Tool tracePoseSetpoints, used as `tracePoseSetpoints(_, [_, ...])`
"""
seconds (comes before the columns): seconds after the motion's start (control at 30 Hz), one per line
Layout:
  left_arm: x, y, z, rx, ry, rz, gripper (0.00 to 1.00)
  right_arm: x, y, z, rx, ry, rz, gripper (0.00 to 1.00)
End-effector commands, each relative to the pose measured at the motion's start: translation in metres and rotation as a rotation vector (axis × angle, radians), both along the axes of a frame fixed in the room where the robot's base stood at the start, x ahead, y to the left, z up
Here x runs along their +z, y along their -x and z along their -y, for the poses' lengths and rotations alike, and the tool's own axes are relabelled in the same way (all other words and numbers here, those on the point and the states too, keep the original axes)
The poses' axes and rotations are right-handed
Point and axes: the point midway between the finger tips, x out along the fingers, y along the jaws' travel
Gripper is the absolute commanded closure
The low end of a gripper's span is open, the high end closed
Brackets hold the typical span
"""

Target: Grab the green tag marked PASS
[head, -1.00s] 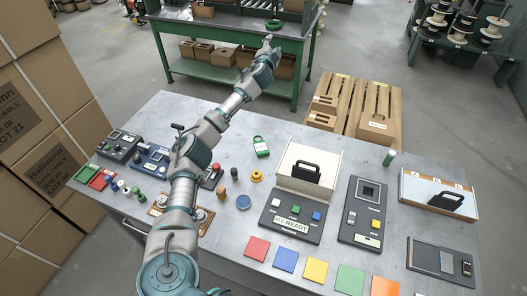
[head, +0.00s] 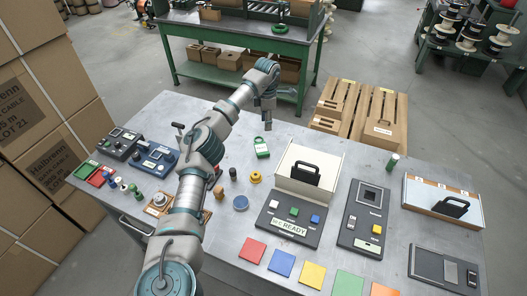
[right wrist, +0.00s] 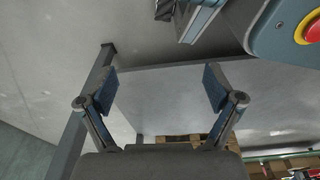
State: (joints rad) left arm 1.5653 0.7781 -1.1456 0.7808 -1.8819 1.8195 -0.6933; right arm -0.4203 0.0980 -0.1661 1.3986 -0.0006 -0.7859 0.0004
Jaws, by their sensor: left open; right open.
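The green tag (head: 261,147) lies on the grey table, with a ring at its upper end and a pale label on its face. The lettering is too small to read. My left gripper (head: 268,122) hangs pointing down just above and beyond the tag, apart from it. Its fingers are small in the head view and hold nothing that I can see. My right gripper (right wrist: 160,90) shows in the right wrist view with its two fingers spread wide and nothing between them. It is not in the head view.
Coloured squares line the front edge. Control boxes (head: 155,159) stand at the left. Bare table lies left of the tag.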

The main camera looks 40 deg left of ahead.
Motion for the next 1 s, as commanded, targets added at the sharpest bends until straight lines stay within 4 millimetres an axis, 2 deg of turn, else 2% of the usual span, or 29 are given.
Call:
tracePoseSetpoints(0.4, [-0.094, 0.002, -0.001, 0.002, 0.000, -0.006, 0.54, 0.010, -0.011, -0.002, -0.003, -0.002, 0.007, 0.09])
tracePoseSetpoints(0.53, [-0.110, 0.001, 0.001, 0.002, 0.000, -0.004, 0.54, 0.012, -0.013, -0.003, -0.003, -0.002, 0.006, 0.09])
tracePoseSetpoints(0.77, [-0.124, 0.002, 0.002, 0.002, 0.000, -0.002, 0.54, 0.015, -0.015, -0.003, -0.003, -0.002, 0.010, 0.09])
tracePoseSetpoints(1.0, [-0.162, 0.006, 0.000, 0.005, 0.003, -0.005, 0.54, 0.010, -0.011, -0.001, -0.003, 0.000, 0.004, 0.09])
